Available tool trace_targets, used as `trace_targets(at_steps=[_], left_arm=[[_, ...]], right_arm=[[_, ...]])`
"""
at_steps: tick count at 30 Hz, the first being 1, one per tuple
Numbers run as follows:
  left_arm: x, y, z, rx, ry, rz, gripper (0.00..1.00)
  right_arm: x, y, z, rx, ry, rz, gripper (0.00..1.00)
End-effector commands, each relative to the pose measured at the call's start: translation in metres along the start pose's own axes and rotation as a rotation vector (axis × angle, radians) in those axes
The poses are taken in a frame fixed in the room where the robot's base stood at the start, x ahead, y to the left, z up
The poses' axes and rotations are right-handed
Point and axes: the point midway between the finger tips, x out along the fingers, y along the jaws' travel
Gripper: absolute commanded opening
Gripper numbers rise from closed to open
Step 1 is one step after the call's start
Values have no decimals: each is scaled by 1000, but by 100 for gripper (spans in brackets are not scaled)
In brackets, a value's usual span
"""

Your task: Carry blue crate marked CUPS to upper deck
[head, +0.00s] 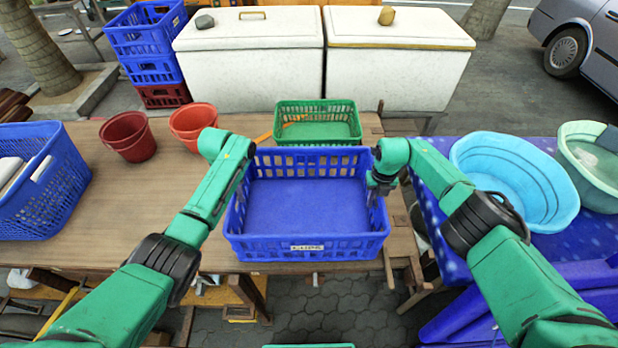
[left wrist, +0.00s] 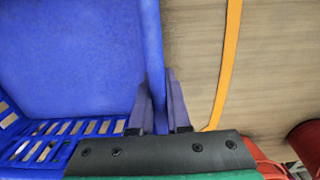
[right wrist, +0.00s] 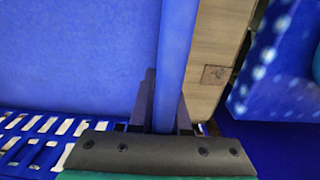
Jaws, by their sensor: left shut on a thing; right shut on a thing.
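The blue crate (head: 265,247) with a white label reading CUPS (head: 307,247) is at the middle front of the wooden table in the head view. It looks empty and level; I cannot tell whether it touches the tabletop. My left gripper (head: 241,190) is shut on its left side wall, and the left wrist view shows the fingers (left wrist: 160,115) on both sides of that wall. My right gripper (head: 379,188) is shut on its right side wall, with fingers (right wrist: 160,115) either side in the right wrist view. I cannot make out an upper deck for certain.
A green basket (head: 318,140) stands just behind the crate. Two red pots (head: 128,137) and another blue basket (head: 45,190) are on the left. Blue and green basins (head: 515,178) are on the blue table at right. White chests (head: 250,60) and stacked crates (head: 147,40) stand behind.

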Motion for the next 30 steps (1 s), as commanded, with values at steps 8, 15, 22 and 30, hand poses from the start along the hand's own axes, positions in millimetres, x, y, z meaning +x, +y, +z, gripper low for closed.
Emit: trace_targets(at_steps=[8,15,22,30], left_arm=[[3,-1,0,-1,0,-2,45],[-2,0,-1,0,2,0,45],[-55,0,-1,-1,6,0,45],[-112,0,0,0,3,-1,45]], right_arm=[[4,-1,0,1,0,-2,44],[3,0,0,0,0,-1,44],[3,0,0,0,0,0,44],[3,0,0,0,0,0,44]])
